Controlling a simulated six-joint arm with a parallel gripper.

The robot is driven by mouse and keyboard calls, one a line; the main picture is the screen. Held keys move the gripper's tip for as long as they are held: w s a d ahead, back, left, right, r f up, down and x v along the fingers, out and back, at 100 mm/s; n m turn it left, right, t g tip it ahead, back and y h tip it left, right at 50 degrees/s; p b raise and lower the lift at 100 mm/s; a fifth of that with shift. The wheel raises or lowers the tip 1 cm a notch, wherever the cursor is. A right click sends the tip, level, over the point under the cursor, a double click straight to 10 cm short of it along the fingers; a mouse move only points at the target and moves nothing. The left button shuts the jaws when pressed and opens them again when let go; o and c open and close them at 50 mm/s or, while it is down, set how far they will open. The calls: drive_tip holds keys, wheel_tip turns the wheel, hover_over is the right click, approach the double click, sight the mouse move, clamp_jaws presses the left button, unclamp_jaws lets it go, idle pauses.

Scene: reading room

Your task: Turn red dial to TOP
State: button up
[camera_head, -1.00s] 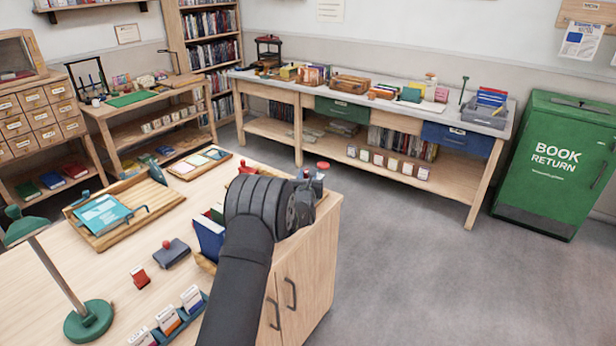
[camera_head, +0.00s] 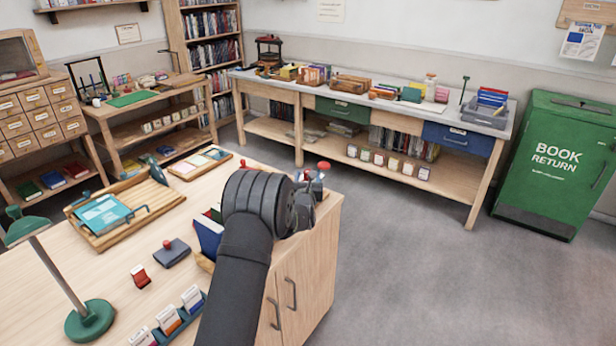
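A small round red top (camera_head: 323,165) shows just beyond my wrist, at the far right corner of the wooden cabinet top. It may be the red dial, but its marks and setting are too small to read. My gripper (camera_head: 311,184) is at that same corner, close to the red top. My dark arm and wrist cover most of it. I cannot see its fingertips, whether they touch the red top, or whether they are open or shut.
A red stamp (camera_head: 140,277), a dark stamp with a red knob (camera_head: 171,252), a card holder (camera_head: 181,322) and a green lamp (camera_head: 89,320) stand on the cabinet top (camera_head: 110,262). Blue books (camera_head: 208,236) stand left of my wrist. Grey floor is clear to the right.

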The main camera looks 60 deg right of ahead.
drive_tip(key=shift+v, duration=2.9)
drive_tip(key=shift+c, duration=0.2)
drive_tip(key=m, duration=3.5)
approach(308, 171)
drive_tip(key=shift+t+y, duration=0.3)
drive_tip(key=shift+t, duration=0.1)
drive_tip(key=x, duration=1)
drive_tip(key=shift+s+d, duration=0.2)
drive_tip(key=shift+s, duration=0.1)
